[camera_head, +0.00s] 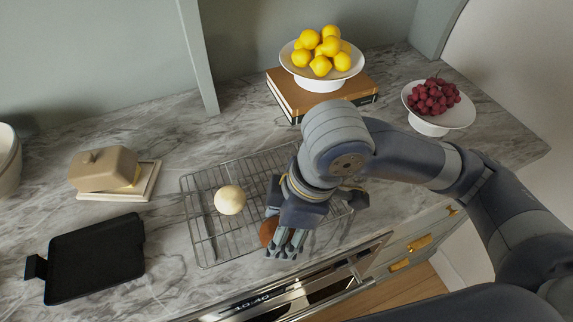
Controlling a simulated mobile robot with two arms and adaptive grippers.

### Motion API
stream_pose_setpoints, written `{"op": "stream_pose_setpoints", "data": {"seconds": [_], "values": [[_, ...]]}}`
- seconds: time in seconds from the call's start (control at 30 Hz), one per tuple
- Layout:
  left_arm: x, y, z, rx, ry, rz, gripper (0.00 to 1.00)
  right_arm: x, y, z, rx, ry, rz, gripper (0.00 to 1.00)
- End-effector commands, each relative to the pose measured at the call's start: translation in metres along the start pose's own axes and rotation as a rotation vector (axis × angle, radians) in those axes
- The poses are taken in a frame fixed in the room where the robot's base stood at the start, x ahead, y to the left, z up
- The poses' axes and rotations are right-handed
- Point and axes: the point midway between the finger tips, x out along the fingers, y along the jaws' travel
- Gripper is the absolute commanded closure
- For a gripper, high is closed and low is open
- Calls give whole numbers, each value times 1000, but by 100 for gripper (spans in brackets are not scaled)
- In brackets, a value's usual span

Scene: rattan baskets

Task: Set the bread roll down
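A brown bread roll (267,231) shows at the left side of my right gripper (284,243), partly hidden by the fingers. The gripper reaches in from the right, points down, and looks shut on the roll. They are over the front part of a wire rack (200,183) on the marble counter. I cannot tell whether the roll touches the rack. A pale round bun (230,200) rests on the rack, left of the gripper. My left gripper is not in view.
A butter dish (104,170) and a black tray (96,259) lie to the left. Behind are a bowl of lemons (321,82) on books (285,97) and a grape stand (429,124). The counter's front edge, with drawers below, is close to the gripper.

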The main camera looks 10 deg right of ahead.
Motion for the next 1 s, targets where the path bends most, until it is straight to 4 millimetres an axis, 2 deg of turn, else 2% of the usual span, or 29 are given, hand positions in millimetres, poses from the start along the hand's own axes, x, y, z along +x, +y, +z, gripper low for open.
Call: {"op": "stream_pose_setpoints", "data": {"seconds": [0.07, 0.17, 0.43, 0.6, 0.7, 0.83, 1.0], "values": [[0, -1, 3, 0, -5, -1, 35, 0, 1, -1, -20, 0, -6, 61], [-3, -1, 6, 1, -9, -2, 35, 0, 16, 2, -22, -1, -7, 61], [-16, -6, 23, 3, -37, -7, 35, 3, 86, 14, -17, -2, -7, 61], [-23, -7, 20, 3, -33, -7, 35, 5, 125, 20, -19, -1, -7, 61], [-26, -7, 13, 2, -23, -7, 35, 6, 142, 23, -21, -1, -7, 61], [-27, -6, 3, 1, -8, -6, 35, 8, 153, 25, -25, 0, -6, 61], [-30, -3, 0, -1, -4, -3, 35, 16, 155, 28, -24, -1, -8, 61]]}}
